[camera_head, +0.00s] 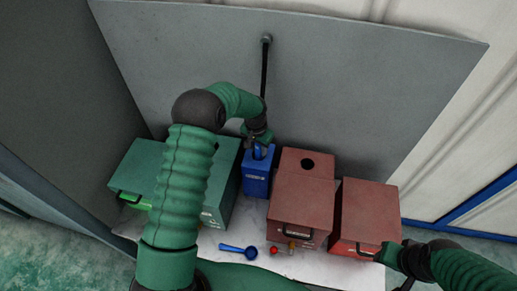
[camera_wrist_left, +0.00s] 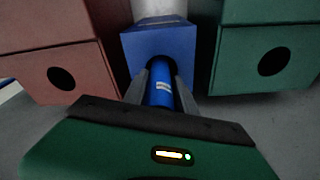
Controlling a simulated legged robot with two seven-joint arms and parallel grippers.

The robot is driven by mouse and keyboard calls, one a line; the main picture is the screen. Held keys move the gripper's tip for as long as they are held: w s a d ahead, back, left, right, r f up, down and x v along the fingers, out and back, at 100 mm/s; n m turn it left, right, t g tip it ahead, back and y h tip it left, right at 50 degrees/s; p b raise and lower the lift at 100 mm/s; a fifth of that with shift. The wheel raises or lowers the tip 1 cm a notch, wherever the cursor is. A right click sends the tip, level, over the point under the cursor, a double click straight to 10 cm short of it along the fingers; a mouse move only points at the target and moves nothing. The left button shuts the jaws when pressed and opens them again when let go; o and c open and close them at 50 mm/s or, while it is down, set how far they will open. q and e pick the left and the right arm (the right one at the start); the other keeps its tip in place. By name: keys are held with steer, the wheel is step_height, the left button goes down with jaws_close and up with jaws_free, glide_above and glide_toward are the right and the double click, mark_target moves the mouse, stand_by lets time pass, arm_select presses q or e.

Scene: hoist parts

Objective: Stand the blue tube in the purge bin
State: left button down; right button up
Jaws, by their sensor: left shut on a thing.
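The blue tube (camera_wrist_left: 161,92) with a pale label is between the fingers of my left gripper (camera_wrist_left: 160,88), which is shut on it. In the head view the left gripper (camera_head: 257,142) is above the open top of a narrow blue bin (camera_head: 257,185) with a small label too small to read. The tube (camera_head: 258,153) shows just under the gripper at the bin's mouth. In the left wrist view the tube overlaps the blue bin (camera_wrist_left: 145,45); how deep it sits is hidden. My right gripper (camera_head: 388,256) is beside the red box at the right; its fingers are unclear.
Green boxes (camera_head: 222,185) stand left of the blue bin. A brown-red box (camera_head: 300,200) with a round hole and a red box (camera_head: 366,215) stand right. A blue spoon-like part (camera_head: 238,250) and small red fittings (camera_head: 275,250) lie in front. A grey panel (camera_head: 340,90) rises behind.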

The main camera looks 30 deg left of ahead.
arm_select(q)
steer(key=shift+w+a+f, duration=0.1)
steer(key=shift+w+f, duration=0.1)
steer(key=shift+f, duration=0.1)
steer(key=shift+s+a+f, duration=0.1)
steer(key=shift+a+f, duration=0.15)
steer(key=shift+a, duration=0.05)
steer(key=shift+d+f, duration=0.25)
steer(key=shift+f, duration=0.05)
steer(key=c, duration=0.9)
jaws_free()
steer(key=shift+a, duration=0.1)
